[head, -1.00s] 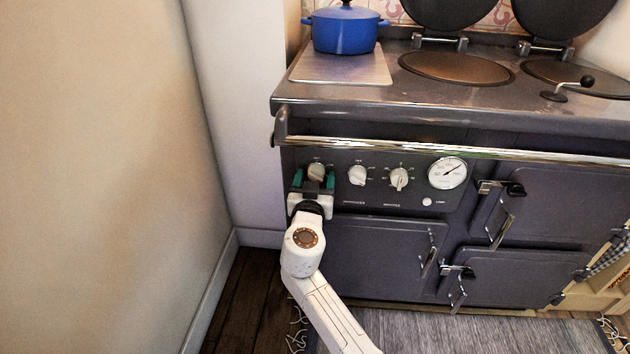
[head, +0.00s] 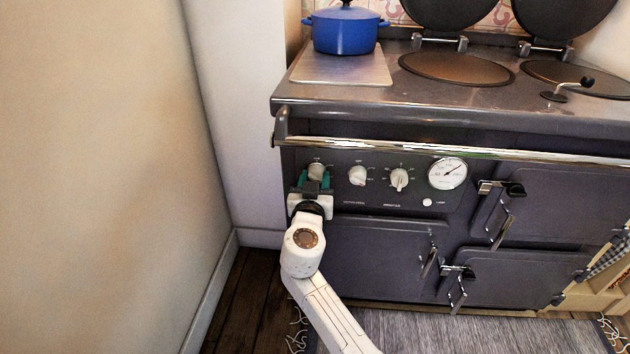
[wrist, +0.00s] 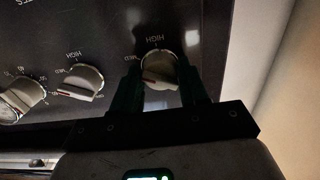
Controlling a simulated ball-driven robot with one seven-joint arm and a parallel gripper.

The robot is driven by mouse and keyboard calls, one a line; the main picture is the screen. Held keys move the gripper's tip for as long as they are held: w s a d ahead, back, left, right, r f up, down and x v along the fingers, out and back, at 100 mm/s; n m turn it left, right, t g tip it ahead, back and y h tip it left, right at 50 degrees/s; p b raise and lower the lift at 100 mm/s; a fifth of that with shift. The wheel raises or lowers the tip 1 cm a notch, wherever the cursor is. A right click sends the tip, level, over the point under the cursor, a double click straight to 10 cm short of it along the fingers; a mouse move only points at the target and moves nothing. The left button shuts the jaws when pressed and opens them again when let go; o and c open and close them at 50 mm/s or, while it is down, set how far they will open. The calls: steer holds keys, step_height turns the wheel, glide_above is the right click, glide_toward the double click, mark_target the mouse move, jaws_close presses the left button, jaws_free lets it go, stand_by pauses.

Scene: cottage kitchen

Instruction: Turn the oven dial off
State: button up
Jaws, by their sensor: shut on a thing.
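The leftmost dial (head: 316,170) is a pale round knob on the dark front panel of the stove (head: 370,232). My gripper (head: 315,178) is shut on it, with one green finger on each side. In the wrist view the dial (wrist: 160,66) sits between the two dark fingers of my gripper (wrist: 160,76), with upside-down HIGH and MED marks around it. The lower part of the dial is partly in shadow, and its exact pointing is hard to read.
A middle dial (head: 357,175) and a right dial (head: 399,179) sit beside it, then a round gauge (head: 447,173). A chrome rail (head: 450,150) runs above. A blue pot (head: 345,31) stands on top. A wall (head: 243,110) is close on the left.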

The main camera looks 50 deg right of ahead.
steer(key=shift+f+n, duration=0.1)
steer(key=shift+n, duration=0.2)
steer(key=n, duration=1.1)
steer(key=shift+s+d, duration=0.1)
steer(key=shift+s, duration=0.05)
steer(key=n, duration=0.2)
steer(key=n+p, duration=0.1)
steer(key=n, duration=0.1)
steer(key=n+p, duration=0.1)
steer(key=n, duration=0.1)
steer(key=shift+r+n, duration=0.25)
steer(key=shift+n, duration=0.05)
steer(key=n+p, duration=0.2)
steer(key=n, duration=0.3)
steer(key=o, duration=1)
steer(key=shift+o, duration=0.2)
